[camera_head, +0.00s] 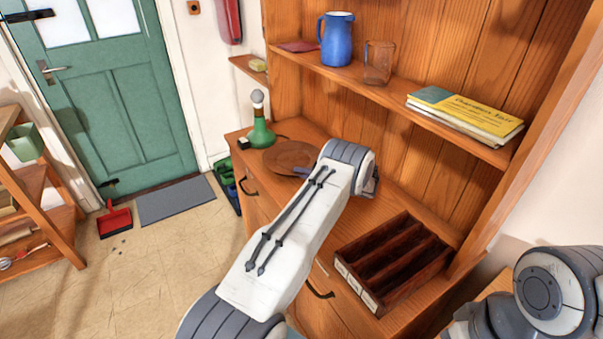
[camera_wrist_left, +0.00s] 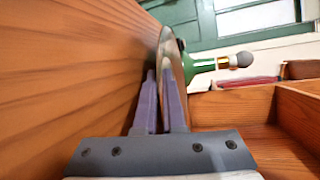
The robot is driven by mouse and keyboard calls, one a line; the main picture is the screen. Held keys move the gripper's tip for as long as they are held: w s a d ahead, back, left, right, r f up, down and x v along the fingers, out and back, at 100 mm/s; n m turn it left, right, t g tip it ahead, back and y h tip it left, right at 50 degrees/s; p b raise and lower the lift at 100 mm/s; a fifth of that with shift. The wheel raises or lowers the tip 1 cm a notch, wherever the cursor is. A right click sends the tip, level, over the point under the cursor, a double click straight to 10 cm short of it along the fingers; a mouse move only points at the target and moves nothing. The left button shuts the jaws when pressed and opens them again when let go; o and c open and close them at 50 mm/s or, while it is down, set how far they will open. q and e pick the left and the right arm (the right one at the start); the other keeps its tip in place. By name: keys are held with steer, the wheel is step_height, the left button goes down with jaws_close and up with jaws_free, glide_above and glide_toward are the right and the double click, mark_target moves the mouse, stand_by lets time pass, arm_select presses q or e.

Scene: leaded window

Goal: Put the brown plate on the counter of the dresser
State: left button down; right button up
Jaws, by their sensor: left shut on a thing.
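The brown plate (camera_head: 289,156) lies roughly level at the far left part of the dresser's counter (camera_head: 390,206), beside the green bottle lamp. My left gripper (camera_head: 303,172) is shut on the plate's near rim; my own arm hides most of the fingers in the head view. In the left wrist view, the plate (camera_wrist_left: 168,50) shows nearly edge-on between the two fingers (camera_wrist_left: 161,90), close along the wooden counter (camera_wrist_left: 70,70). I cannot tell whether it touches the wood. My right arm shows at the right edge of the head view, but its gripper does not.
The green bottle lamp (camera_head: 260,125) stands just behind the plate. A dark wooden divided tray (camera_head: 392,258) sits at the counter's near right. The shelf above holds a blue jug (camera_head: 337,40), a glass (camera_head: 378,63) and books (camera_head: 465,113). Bare counter lies between plate and tray.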

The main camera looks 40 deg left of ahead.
arm_select(q)
steer(key=shift+f+b, duration=0.3)
steer(key=shift+b, duration=0.05)
steer(key=c, duration=1)
jaws_free()
steer(key=shift+r, duration=0.1)
steer(key=shift+o, duration=0.4)
steer(key=shift+s+d+f, duration=0.1)
steer(key=shift+s+f, duration=0.05)
steer(key=shift+f, duration=0.2)
